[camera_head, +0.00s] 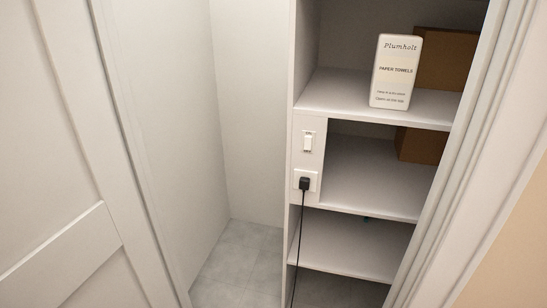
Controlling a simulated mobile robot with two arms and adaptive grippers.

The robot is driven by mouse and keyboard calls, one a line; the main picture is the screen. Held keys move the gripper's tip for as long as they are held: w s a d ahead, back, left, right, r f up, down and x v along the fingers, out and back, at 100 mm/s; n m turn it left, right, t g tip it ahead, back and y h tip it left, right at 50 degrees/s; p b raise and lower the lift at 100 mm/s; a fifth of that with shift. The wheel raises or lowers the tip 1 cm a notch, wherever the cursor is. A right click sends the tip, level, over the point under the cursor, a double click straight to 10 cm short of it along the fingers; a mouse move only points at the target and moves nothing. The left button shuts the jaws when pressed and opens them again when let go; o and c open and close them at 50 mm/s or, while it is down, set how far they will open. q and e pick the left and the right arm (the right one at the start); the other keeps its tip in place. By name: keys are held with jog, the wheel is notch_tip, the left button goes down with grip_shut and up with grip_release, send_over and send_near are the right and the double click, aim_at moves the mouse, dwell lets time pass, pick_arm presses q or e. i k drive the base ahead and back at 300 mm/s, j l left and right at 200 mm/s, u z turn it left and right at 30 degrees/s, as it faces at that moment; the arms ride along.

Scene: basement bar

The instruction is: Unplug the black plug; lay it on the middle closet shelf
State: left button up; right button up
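The black plug (304,184) sits in a white outlet plate (297,178) on the closet's narrow front panel. Its black cord (297,245) hangs down past the lower shelves. The closet has several white shelves. The shelf beside the outlet (372,190), seemingly the middle one, has a bare front part and a brown box (417,146) at its back right. Neither of my grippers is in view.
A light switch (308,141) is above the outlet. A white Plumholt paper towels package (396,72) and a brown box (447,58) stand on the shelf above. A lower shelf (350,245) looks mostly clear. A white panelled door (60,170) is at left, and a door frame (470,150) edges the right.

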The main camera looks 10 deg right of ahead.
aim_at(304, 182)
jog(key=i+u, duration=0.1)
jog(key=i, duration=0.8)
